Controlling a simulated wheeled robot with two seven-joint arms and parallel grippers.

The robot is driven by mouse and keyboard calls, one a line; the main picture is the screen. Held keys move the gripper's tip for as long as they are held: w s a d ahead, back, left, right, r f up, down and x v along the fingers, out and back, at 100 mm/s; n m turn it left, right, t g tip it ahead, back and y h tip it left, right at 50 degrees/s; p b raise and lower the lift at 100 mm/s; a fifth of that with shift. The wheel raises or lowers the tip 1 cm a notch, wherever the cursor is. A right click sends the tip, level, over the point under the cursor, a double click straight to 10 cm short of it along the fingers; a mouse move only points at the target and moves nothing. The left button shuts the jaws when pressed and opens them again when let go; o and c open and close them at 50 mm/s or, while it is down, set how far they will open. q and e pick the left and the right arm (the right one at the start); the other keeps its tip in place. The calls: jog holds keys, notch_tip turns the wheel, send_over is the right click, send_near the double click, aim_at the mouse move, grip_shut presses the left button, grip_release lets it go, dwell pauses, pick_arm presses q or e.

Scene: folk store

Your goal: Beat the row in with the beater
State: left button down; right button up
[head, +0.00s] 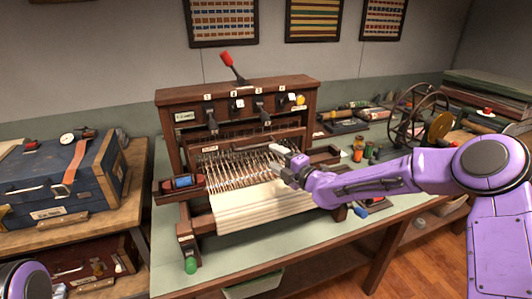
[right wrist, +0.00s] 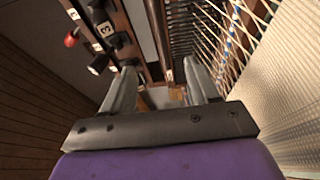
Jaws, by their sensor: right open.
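A dark wooden table loom (head: 235,92) stands on the green-topped bench. Pale warp threads (head: 228,172) run to cream cloth (head: 262,203) at its front. My right gripper (head: 284,163) reaches in from the right, over the right side of the threads. In the right wrist view its two fingers (right wrist: 163,85) are spread apart. A dark wooden bar (right wrist: 157,35) runs between and beyond them, with no visible grip; it looks like the beater, though I cannot be sure. Threads also show at right in that view (right wrist: 225,40). My left gripper is out of view.
A blue bobbin (head: 183,182) sits at the loom's left side. Levers and a red-tipped handle (head: 226,59) stick out above. A blue case (head: 62,180) stands on the left table. Spools (head: 358,150) and a wheel (head: 420,115) crowd the bench's right.

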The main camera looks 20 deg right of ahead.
aim_at(255, 148)
jog(key=b+x, duration=0.2)
jog(key=x, duration=0.6)
jog(key=shift+a+f+b, duration=0.2)
jog(key=shift+a+b, duration=0.05)
jog(key=shift+b, duration=0.05)
jog(key=shift+w, duration=0.1)
grip_shut()
